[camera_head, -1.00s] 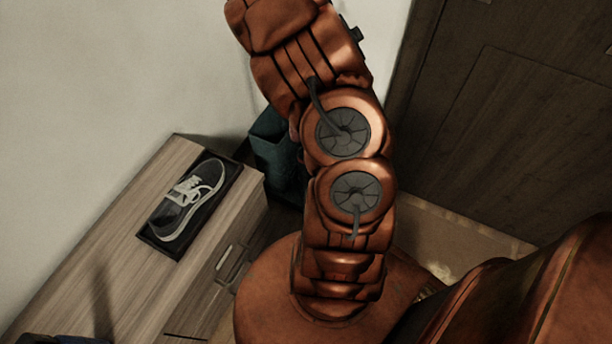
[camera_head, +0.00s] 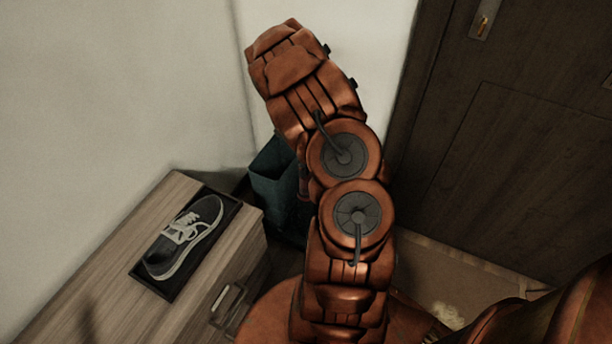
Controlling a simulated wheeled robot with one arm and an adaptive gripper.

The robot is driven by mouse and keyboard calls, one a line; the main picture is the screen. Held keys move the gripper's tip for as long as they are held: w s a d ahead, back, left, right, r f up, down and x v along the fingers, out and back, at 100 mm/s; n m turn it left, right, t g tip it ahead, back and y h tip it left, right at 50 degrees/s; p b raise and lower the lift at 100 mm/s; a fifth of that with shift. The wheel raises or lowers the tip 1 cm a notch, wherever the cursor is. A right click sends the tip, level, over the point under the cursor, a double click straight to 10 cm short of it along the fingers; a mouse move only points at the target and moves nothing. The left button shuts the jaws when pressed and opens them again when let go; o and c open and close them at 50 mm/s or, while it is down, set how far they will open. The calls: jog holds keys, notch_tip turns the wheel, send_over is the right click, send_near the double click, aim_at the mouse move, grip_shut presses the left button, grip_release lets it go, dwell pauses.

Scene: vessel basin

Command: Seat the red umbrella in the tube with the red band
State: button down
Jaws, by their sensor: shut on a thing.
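Neither the red umbrella nor a red band can be made out. A dark teal open-topped container (camera_head: 270,185) stands on the floor in the corner, behind my arm. My arm covers its right part, and I cannot tell whether it holds the tubes. My gripper is not in view. My orange arm rises through the middle of the picture and hides what lies behind it.
A wooden cabinet (camera_head: 105,260) stands at the left against the pale wall, close to the teal container. A black tray (camera_head: 150,283) on it holds a grey and white shoe (camera_head: 186,238). A dark brown door (camera_head: 510,150) is at the right.

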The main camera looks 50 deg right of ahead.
aim_at(303, 184)
jog(key=shift+f, duration=2.45)
jog(key=c, duration=0.7)
grip_release()
jog(key=shift+o, duration=0.2)
